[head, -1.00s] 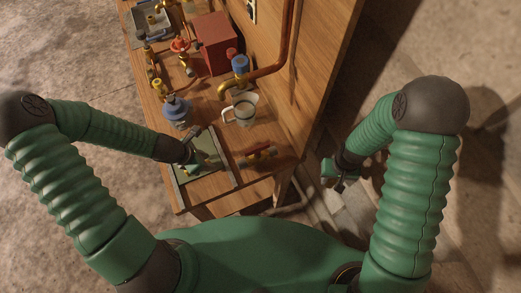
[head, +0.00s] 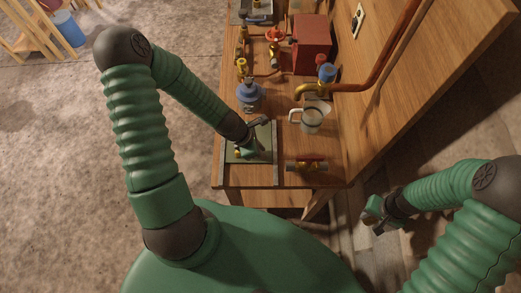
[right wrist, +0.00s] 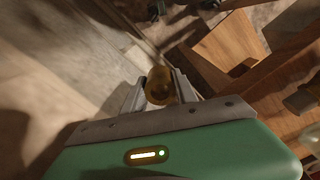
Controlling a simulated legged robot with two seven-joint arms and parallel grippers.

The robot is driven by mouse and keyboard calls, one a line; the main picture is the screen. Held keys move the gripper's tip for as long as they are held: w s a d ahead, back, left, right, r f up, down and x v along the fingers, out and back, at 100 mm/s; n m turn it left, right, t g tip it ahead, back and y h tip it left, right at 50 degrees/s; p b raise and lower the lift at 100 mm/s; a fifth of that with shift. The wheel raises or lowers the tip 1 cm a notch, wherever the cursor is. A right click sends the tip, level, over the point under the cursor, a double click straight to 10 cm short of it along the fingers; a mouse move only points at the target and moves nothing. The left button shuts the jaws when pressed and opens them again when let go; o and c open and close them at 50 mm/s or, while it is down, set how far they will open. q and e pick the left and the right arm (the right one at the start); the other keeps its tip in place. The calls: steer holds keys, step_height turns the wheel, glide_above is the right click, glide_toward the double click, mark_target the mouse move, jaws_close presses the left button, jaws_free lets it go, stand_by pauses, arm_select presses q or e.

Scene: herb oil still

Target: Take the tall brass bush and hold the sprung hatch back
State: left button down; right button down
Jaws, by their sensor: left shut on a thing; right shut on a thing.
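My left gripper (head: 252,146) is over the green panel (head: 264,172) with grey side rails at the front of the bench. It is shut at what looks like the sprung hatch there; its jaws hide most of that. A small brass piece (head: 238,153) shows beside it. My right gripper (head: 375,213) is off the bench's right front corner, above the floor. In the right wrist view its jaws (right wrist: 159,88) are shut on a rounded brass piece (right wrist: 159,80), seemingly the tall brass bush. That piece is hardly visible in the head view.
A red-handled brass valve (head: 307,166) lies right of the panel. A glass jug (head: 312,118), a blue-grey vessel (head: 249,96) and a red box (head: 311,45) stand behind. A copper pipe (head: 375,68) runs along the wooden back board.

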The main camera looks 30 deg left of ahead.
arm_select(q)
steer(key=shift+s+a+f, duration=0.1)
steer(key=shift+s, duration=0.05)
arm_select(e)
steer(key=shift+f, duration=0.1)
stand_by(0.6)
